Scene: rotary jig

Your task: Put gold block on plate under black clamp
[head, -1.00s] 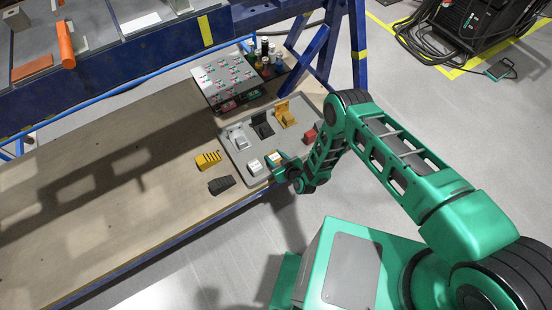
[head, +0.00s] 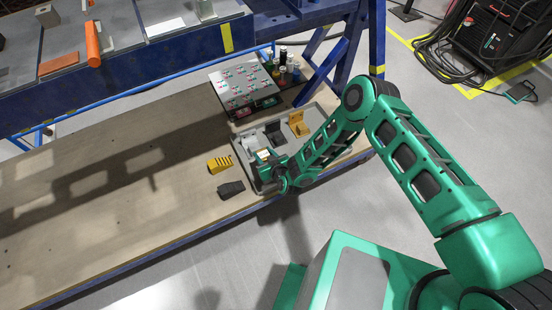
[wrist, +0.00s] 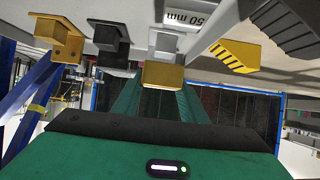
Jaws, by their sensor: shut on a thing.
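My gripper (head: 281,172) is at the near edge of the grey fixture plate (head: 246,168), partly hidden by my arm. In the wrist view a small gold block (wrist: 163,75) is held by my gripper (wrist: 161,88). The black clamp (head: 274,133) stands on the plate between a white clamp (head: 247,142) and a gold clamp (head: 298,123). The wrist view also shows the black clamp (wrist: 108,42), left of the held block, which lines up with the white clamp (wrist: 165,40). The block is apart from the black clamp.
A yellow stepped block (head: 220,163) and a black stepped block (head: 231,188) lie on the wooden table left of the plate. A panel with coloured buttons (head: 243,87) and several bottles stand behind. The table's left side is clear.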

